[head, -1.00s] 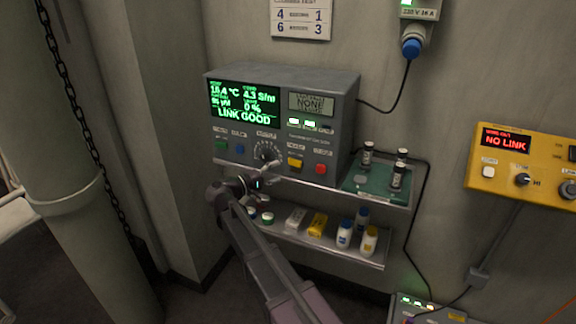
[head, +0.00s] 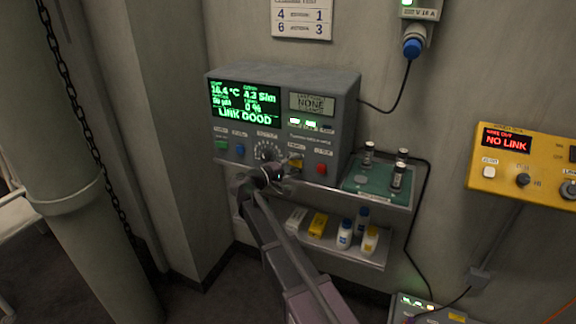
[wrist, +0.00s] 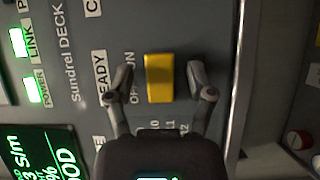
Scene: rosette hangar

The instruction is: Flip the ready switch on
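The ready switch is a yellow rocker (wrist: 160,78) beside a partly hidden label reading "EADY" in the wrist view. In the head view the yellow switch (head: 296,163) is partly covered by my gripper (head: 287,171), low on the front of the grey console (head: 340,115). My gripper (wrist: 160,72) is open in the wrist view, one finger on each side of the switch. Gaps show between the fingers and the yellow face. I cannot tell whether the fingertips touch the panel or which way the switch is set.
A dial (head: 268,150) and a red button (head: 321,169) flank the switch. A green tray (head: 365,190) with several vials stands right of the console. Bottles and boxes sit on the lower shelf (head: 350,256). A yellow box (head: 535,165) on the wall reads "NO LINK".

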